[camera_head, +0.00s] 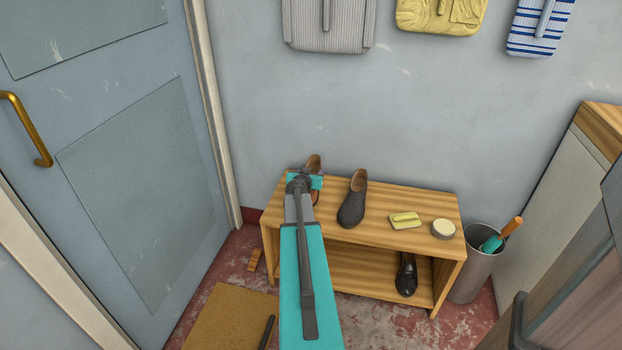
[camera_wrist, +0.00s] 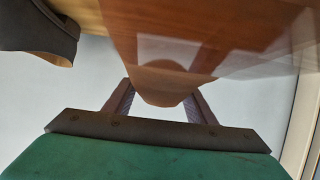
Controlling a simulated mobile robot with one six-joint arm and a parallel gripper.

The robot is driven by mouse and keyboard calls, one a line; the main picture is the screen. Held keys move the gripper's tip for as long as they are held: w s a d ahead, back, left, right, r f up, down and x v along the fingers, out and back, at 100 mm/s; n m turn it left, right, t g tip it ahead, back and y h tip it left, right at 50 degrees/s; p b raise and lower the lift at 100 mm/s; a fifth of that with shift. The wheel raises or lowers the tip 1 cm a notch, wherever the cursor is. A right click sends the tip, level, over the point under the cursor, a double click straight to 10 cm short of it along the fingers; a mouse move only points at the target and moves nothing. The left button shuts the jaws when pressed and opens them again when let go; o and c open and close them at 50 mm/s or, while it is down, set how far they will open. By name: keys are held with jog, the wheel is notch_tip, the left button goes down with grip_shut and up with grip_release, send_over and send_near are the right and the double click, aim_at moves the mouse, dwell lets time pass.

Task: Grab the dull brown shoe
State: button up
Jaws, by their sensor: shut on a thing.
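The dull brown shoe (camera_head: 314,163) is at the left end of the wooden shoe bench, mostly hidden behind my arm in the head view. In the wrist view the brown shoe (camera_wrist: 165,78) fills the space between my fingers. My gripper (camera_wrist: 162,92) is shut on one end of it, a finger on either side. In the head view my gripper (camera_head: 308,183) is over the bench's left end, its fingers largely hidden. I cannot tell whether the shoe is clear of the bench top.
A dark grey shoe (camera_head: 352,200) stands close to the right on the bench (camera_head: 390,237). A yellow brush (camera_head: 405,220) and a round tin (camera_head: 443,229) lie farther right. A black shoe (camera_head: 406,276) is on the lower shelf. A metal bin (camera_head: 475,268) stands beside the bench.

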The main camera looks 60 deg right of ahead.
jog(key=s+a+r+p, duration=0.1)
jog(key=s+a, duration=1)
jog(key=shift+a+r+p, duration=0.2)
jog(key=shift+r+p, duration=0.1)
jog(key=shift+p, duration=0.1)
jog(key=shift+s, duration=0.1)
dwell(0.6)
